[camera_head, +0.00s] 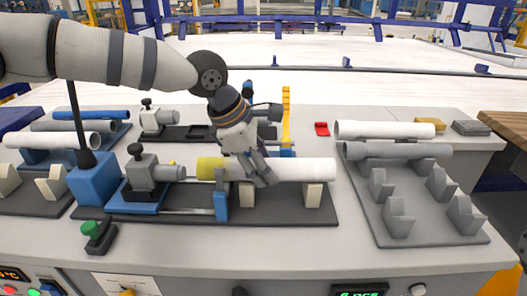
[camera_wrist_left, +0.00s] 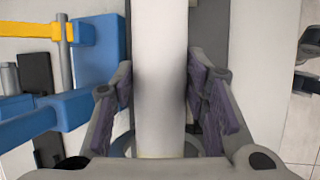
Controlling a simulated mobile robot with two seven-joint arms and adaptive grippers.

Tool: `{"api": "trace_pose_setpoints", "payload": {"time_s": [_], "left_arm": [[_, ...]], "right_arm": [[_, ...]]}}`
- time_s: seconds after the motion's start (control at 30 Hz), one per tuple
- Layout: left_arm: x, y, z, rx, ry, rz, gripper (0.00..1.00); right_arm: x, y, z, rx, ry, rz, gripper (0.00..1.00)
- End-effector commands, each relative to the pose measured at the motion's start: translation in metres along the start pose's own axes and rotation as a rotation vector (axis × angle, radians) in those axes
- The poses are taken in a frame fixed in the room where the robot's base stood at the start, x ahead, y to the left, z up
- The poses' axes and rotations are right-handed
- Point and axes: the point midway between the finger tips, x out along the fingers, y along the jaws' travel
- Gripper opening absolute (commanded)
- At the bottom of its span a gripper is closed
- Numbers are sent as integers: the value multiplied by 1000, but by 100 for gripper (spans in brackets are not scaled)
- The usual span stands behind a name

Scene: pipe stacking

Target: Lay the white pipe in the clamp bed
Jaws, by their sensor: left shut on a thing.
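The white pipe (camera_head: 300,169) lies level along the clamp bed (camera_head: 280,217), over its two cream cradles (camera_head: 247,196). Its left end is yellow-green (camera_head: 211,168) and points at the grey clamp unit (camera_head: 150,170). My left gripper (camera_head: 262,172) comes down from above and is shut on the pipe near its middle. In the left wrist view the white pipe (camera_wrist_left: 160,70) runs between the two finger pads (camera_wrist_left: 160,105). I cannot tell whether the pipe touches the cradles. My right gripper is not in view.
A rack (camera_head: 365,205) at the right holds a white and a grey pipe and has empty grey cradles. Another rack at the left holds blue, grey and white pipes (camera_head: 50,141). A yellow upright (camera_head: 286,115) stands behind the bed. A green button (camera_head: 92,228) is at the front left.

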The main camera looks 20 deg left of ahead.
Motion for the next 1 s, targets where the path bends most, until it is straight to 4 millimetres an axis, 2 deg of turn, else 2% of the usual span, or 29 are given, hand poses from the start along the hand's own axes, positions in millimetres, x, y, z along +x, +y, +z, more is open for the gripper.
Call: {"api": "trace_pose_setpoints", "payload": {"time_s": [0.3,0.33,0.4,0.43,0.77,0.87,1.0], "left_arm": [[2,0,-1,0,-1,1,9],[2,0,-1,0,-1,1,46],[2,0,-1,0,-1,1,61],[2,0,-1,0,-1,1,65],[-2,0,-1,0,-1,1,65],[-21,0,0,0,-3,4,65],[-61,0,0,0,-5,5,65]], "right_arm": [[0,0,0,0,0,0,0],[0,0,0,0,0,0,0],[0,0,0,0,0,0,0],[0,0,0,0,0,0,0],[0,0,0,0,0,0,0],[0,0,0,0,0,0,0],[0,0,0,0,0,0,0]]}}
